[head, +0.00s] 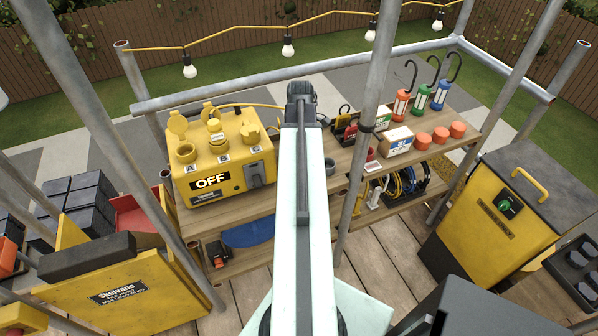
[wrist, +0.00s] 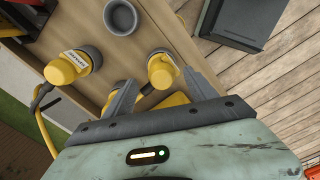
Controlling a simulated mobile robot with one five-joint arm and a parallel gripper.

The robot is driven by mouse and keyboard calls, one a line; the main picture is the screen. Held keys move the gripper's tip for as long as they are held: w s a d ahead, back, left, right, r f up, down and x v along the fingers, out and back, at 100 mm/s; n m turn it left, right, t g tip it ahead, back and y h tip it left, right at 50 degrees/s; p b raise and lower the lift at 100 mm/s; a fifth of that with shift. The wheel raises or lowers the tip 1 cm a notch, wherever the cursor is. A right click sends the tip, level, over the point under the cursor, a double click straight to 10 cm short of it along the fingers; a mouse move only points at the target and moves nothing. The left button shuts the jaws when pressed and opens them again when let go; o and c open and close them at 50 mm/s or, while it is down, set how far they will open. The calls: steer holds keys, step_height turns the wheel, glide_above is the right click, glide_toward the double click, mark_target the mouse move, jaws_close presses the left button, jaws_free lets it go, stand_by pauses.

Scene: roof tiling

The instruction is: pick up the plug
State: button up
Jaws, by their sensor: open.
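In the wrist view a yellow plug (wrist: 160,72) with a dark round end lies on the wooden shelf, at the gap between the fingertips of my gripper (wrist: 160,79). My gripper is open, with nothing clamped. A second yellow plug (wrist: 72,68), with a white label, dark end and yellow cable, lies to the left, outside the fingers. More yellow parts show behind the left finger, partly hidden. In the head view my arm covers the shelf there, and the jaws are hidden. The yellow power box (head: 233,165) reads OFF and has sockets A, B and C.
A grey cup (wrist: 120,17) stands on the shelf near the plugs. Orange, blue and green lanterns (head: 420,100) and boxes (head: 396,141) stand right of my arm. Scaffold poles (head: 367,110) rise close by. A yellow cabinet (head: 495,220) stands at right.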

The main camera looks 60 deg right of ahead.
step_height(320, 180, down, 5)
steer(key=b, duration=0.5)
steer(key=shift+a+f, duration=0.15)
steer(key=shift+f, duration=0.05)
steer(key=shift+r, duration=0.2)
jaws_close()
